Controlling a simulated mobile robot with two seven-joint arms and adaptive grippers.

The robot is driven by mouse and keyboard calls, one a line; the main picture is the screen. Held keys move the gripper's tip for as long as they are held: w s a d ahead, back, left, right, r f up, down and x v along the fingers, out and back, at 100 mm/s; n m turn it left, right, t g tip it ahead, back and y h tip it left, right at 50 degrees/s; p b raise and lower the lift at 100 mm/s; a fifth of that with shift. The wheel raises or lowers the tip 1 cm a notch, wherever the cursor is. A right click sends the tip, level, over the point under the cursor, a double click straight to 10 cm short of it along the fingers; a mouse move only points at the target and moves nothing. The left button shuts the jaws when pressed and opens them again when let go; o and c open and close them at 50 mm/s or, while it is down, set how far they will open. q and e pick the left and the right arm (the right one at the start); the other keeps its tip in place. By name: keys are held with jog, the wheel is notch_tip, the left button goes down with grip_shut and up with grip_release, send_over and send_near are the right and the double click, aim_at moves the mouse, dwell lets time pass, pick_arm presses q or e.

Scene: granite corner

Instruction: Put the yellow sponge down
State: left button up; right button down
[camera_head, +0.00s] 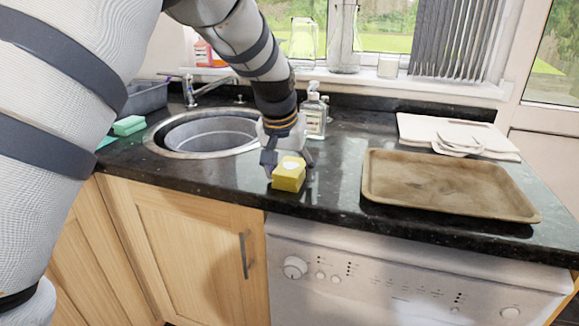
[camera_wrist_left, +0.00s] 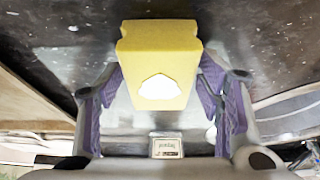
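The yellow sponge (camera_head: 288,175) is a small block with a pale patch on its face, near the front edge of the dark granite counter in the head view. My left gripper (camera_head: 288,160) points down with one finger on each side of it. In the left wrist view the sponge (camera_wrist_left: 160,45) lies between the purple-padded fingertips (camera_wrist_left: 161,70), which meet its sides. I cannot tell whether its underside touches the counter. My right gripper is not in view.
A round sink (camera_head: 210,135) lies left of the gripper, with a green sponge (camera_head: 128,125) beyond it. A soap bottle (camera_head: 314,115) stands behind. A brown tray (camera_head: 445,185) and white boards (camera_head: 455,135) lie to the right. The counter between sponge and tray is clear.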

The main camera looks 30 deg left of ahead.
pick_arm(q)
jog(key=v, duration=1.2)
jog(key=shift+r, duration=0.15)
